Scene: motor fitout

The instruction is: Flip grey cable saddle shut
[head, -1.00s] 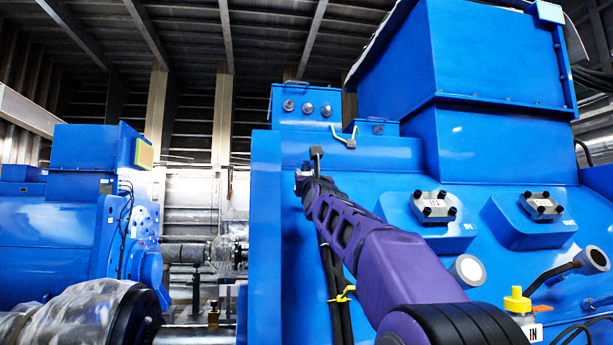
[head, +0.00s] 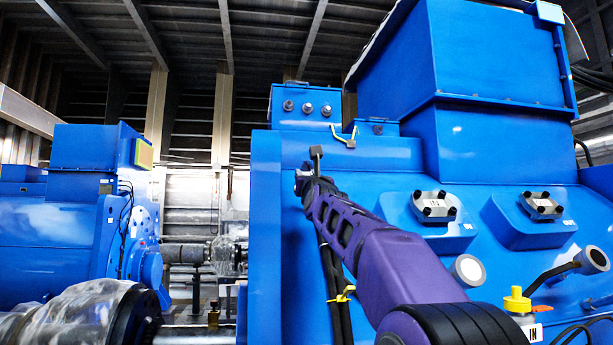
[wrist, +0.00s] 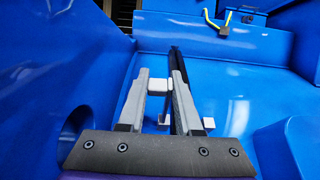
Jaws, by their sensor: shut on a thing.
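In the wrist view my gripper (wrist: 160,80) points at the blue motor casing, its two grey fingers closed on a small light grey block, part of the cable saddle (wrist: 158,86). A black cable (wrist: 174,62) runs beside this block, partly hidden by the right finger. Lower light grey pieces, seemingly the saddle's base (wrist: 208,123), show beside and between the fingers. Whether the saddle is fully closed over the cable cannot be told. In the head view my gripper (head: 302,180) is at the casing's upper left, and the saddle cannot be made out there.
Black cables (head: 335,290) with a yellow tie hang below my arm. A yellow-and-black loop (head: 345,138) sits above on the casing. Grey bolted blocks (head: 433,207) stand on raised blue pads to the right. In the wrist view a blue wall (wrist: 60,80) rises close on the left.

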